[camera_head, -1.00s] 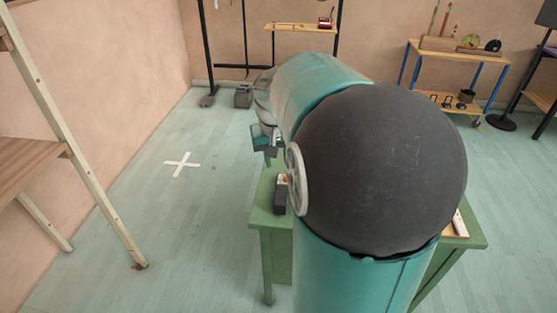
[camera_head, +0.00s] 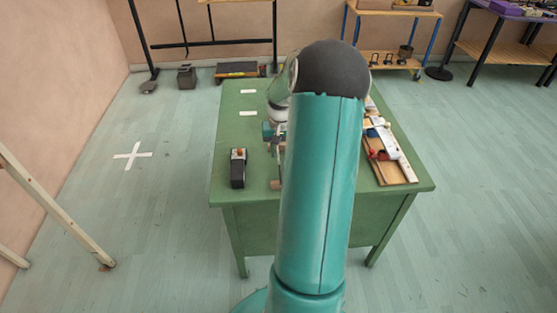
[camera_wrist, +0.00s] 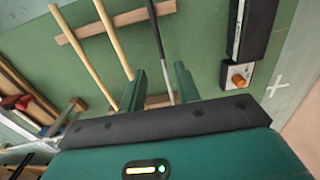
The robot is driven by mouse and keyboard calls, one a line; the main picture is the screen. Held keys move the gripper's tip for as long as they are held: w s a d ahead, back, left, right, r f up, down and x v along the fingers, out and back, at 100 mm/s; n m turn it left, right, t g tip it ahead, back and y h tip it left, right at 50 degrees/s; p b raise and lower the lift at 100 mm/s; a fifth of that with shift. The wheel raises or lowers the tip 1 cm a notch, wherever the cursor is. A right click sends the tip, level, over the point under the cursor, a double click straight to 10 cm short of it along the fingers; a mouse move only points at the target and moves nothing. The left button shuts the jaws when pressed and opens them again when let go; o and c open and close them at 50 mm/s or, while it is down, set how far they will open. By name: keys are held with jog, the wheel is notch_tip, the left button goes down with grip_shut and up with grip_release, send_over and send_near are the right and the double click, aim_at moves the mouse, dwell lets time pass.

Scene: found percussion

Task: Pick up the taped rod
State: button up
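In the wrist view several thin rods lie side by side across wooden support strips (camera_wrist: 115,22) on the green table. Two are plain pale wood, one (camera_wrist: 90,52) further left and one (camera_wrist: 112,38) nearer the middle. The third, a dark rod with a greyer lower part (camera_wrist: 158,35), looks wrapped and is probably the taped rod. My gripper (camera_wrist: 160,68) is open, with its two green fingers on either side of the dark rod's line. I cannot tell the height gap. In the head view my arm hides most of the rods, and my gripper (camera_head: 274,140) is partly seen over the table.
A black box with an orange knob (camera_head: 238,168) stands left of the rods, also in the wrist view (camera_wrist: 238,78). A wooden tray (camera_head: 398,175) with red, blue and white items lies on the table's right. The green table (camera_head: 225,190) has bare room at left.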

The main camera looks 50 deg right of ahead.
notch_tip(320, 180, down, 6)
jog(key=shift+a+r, duration=0.1)
jog(key=shift+a, duration=0.05)
grip_shut()
